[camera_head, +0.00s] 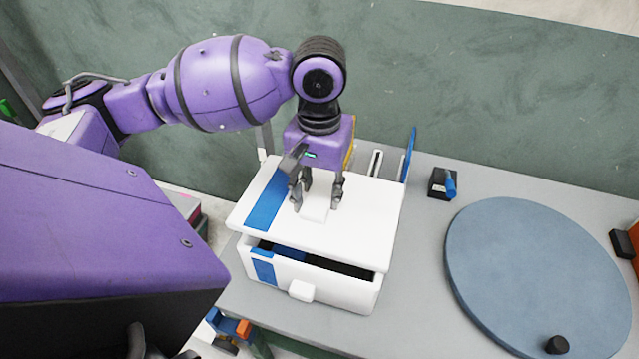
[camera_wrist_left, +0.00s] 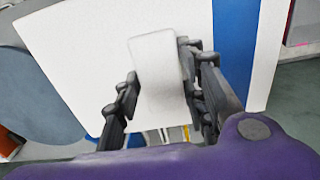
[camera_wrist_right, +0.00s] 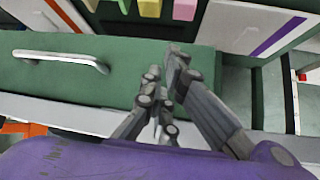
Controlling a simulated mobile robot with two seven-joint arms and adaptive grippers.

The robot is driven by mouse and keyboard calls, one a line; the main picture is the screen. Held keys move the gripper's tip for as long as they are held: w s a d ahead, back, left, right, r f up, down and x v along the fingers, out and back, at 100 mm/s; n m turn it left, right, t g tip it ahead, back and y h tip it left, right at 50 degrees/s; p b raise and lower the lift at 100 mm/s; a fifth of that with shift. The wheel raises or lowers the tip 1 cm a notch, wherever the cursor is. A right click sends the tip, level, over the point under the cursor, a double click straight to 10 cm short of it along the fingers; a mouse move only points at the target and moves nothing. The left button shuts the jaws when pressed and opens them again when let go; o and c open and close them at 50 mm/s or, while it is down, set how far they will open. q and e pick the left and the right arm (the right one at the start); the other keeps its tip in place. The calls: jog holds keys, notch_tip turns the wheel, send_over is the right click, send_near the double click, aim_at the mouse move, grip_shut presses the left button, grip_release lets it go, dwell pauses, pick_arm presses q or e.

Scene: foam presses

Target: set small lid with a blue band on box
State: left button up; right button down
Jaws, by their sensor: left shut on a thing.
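The white lid (camera_head: 355,225) with a blue band (camera_head: 269,203) is above the white box (camera_head: 340,295) in the head view. My left gripper (camera_head: 316,200) is shut on the lid's white handle block, also seen in the left wrist view with the lid (camera_wrist_left: 75,75) and the handle (camera_wrist_left: 157,75) between my fingers (camera_wrist_left: 160,88). The lid roughly lines up with the box, but a dark gap shows between them at the front. The box's blue stripe (camera_head: 263,268) is on the same side as the lid's band. My right gripper (camera_wrist_right: 168,85) looks shut and empty in front of a green drawer.
A round blue-grey disc (camera_head: 535,270) lies on the grey table right of the box. A small black holder with a blue piece (camera_head: 441,183) stands behind it. An upright blue panel (camera_head: 409,155) is behind the box. A metal drawer handle (camera_wrist_right: 60,58) is near my right gripper.

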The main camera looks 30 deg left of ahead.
pick_arm(q)
jog(key=shift+f, duration=3.15)
jog(key=o, duration=1.1)
jog(key=shift+o, duration=0.2)
